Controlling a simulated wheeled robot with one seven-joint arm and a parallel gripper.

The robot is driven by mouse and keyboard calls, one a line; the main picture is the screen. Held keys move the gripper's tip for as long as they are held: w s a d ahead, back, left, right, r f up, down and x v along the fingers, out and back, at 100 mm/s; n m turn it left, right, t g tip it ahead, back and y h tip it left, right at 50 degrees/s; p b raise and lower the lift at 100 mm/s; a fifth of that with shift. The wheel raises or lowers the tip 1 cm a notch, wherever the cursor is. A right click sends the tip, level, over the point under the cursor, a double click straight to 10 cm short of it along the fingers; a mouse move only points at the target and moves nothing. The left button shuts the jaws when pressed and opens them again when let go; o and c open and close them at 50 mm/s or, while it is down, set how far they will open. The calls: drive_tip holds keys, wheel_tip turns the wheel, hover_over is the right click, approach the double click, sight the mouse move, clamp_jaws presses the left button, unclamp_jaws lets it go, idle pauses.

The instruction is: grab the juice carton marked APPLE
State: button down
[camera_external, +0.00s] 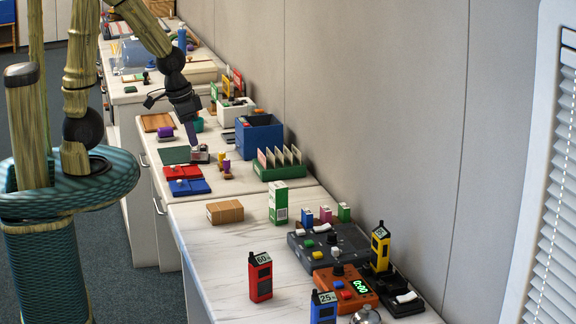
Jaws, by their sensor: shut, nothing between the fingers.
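A white and green carton (279,204) stands upright on the nearer white counter; its lettering is too small to read. I cannot tell which, if any, is marked APPLE. My gripper (193,143) points down over the middle counter, shut and empty. It is well to the left of and behind the white and green carton, above small items near the red case (183,173).
A brown box (225,212) sits left of the carton. Red (260,277), yellow (380,247) and blue (323,308) handheld meters and a dark control panel (328,246) occupy the near counter. A blue bin (259,136) and green rack (279,167) stand along the wall. The near counter's left front is clear.

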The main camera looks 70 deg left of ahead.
drive_tip(key=c, duration=2.1)
unclamp_jaws()
drive_tip(key=o, duration=1.5)
drive_tip(key=shift+c, duration=0.2)
